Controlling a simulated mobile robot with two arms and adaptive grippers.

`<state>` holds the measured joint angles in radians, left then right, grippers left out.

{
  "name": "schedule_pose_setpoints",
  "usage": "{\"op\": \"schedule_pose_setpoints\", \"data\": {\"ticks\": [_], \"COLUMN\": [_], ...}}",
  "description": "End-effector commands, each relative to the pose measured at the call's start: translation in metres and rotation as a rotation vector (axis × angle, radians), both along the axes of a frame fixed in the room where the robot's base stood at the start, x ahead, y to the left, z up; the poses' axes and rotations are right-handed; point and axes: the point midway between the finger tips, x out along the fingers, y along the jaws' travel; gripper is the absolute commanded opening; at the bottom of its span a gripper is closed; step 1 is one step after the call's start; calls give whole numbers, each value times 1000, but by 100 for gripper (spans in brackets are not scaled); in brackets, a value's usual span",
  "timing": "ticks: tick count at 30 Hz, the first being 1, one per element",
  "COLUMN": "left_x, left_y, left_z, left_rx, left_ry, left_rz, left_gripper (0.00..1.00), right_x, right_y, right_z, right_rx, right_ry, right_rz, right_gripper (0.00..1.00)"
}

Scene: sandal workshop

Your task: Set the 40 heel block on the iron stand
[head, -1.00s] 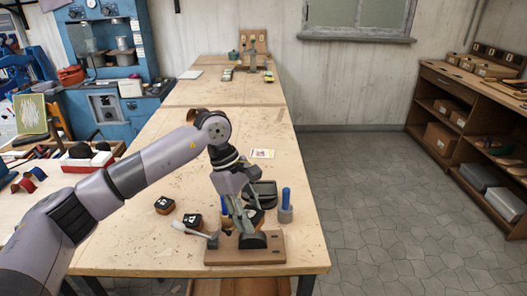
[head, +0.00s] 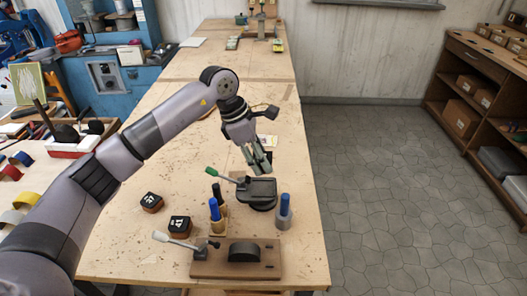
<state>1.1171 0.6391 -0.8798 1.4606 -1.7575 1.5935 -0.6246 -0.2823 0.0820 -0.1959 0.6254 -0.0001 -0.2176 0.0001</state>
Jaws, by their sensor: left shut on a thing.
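My left gripper (head: 260,160) points down, its fingers close together, above the far part of a dark, flat-topped stand (head: 260,192) that looks like the iron stand. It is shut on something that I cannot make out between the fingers. I cannot tell whether it touches the stand. Two dark-topped blocks with white numbers lie left of the stand, one farther back (head: 151,202) and one nearer (head: 180,224). Their numbers are too small to read surely, and I cannot pick out the 40 heel block. My right gripper is not in view.
A wooden board (head: 210,268) with a dark half-round piece (head: 244,252) and a white-handled lever (head: 174,240) lies at the front. A green-handled lever (head: 222,176) is beside the stand. Blue-topped pegs stand left (head: 214,210) and right (head: 285,204). The table's right side is bare.

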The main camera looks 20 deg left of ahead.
Motion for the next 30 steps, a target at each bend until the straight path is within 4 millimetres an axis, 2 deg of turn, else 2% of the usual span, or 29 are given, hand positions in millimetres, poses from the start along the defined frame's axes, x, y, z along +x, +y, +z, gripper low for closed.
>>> {"op": "schedule_pose_setpoints", "data": {"ticks": [1,3,7,11,16,19,24,30], "left_x": [0,0,-1,0,0,0,0,0], "left_y": [0,0,0,0,0,0,0,0], "left_z": [-4,-8,-20,-33,-52,-62,-73,-75], "left_rx": [0,0,0,0,0,0,0,-1], "left_ry": [0,1,1,1,-1,0,0,-1], "left_rz": [-1,-1,-2,0,-1,-1,-1,-1], "left_gripper": [12,12,12,12,12,12,12,12], "right_x": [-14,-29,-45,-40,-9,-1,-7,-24], "right_y": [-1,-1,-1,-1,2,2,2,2], "right_z": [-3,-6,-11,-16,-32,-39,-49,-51], "right_rx": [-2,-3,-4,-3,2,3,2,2], "right_ry": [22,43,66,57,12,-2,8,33], "right_rz": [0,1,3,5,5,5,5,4], "right_gripper": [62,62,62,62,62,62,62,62]}}
